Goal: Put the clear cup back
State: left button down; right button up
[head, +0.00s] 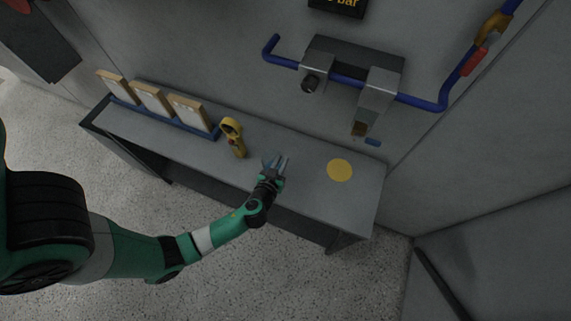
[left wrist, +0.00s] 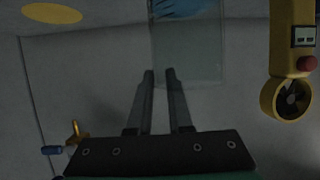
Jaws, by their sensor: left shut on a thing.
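The clear cup (left wrist: 200,55) shows in the left wrist view as a faint see-through shape with something blue (left wrist: 180,8) at its far end. My left gripper (left wrist: 160,73) is shut on the cup near its left edge, with the two fingers a small gap apart. In the head view my left gripper (head: 280,163) is over the front middle of the grey counter (head: 300,150), and the cup is too faint there to make out its outline. My right gripper is out of view.
A yellow disc (head: 340,170) lies on the counter's right part. A yellow handheld device (head: 232,136) with a red button lies left of the gripper. Several framed panels (head: 150,98) stand in a blue rack at the left. A blue rail (head: 425,103) and a grey wall unit (head: 350,60) are behind.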

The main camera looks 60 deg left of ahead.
pick_arm(q)
jog(key=shift+f, duration=0.4)
jog(key=f+b, duration=0.3)
jog(key=shift+w+a, duration=0.3)
jog(key=shift+w, duration=0.05)
jog(key=shift+s+d+f, duration=0.1)
jog(key=shift+f, duration=0.15)
jog(key=shift+s+r, duration=0.1)
jog(key=shift+r, duration=0.05)
jog(key=shift+f, duration=0.2)
jog(key=c, duration=0.8)
grip_release()
jog(key=shift+r, duration=0.1)
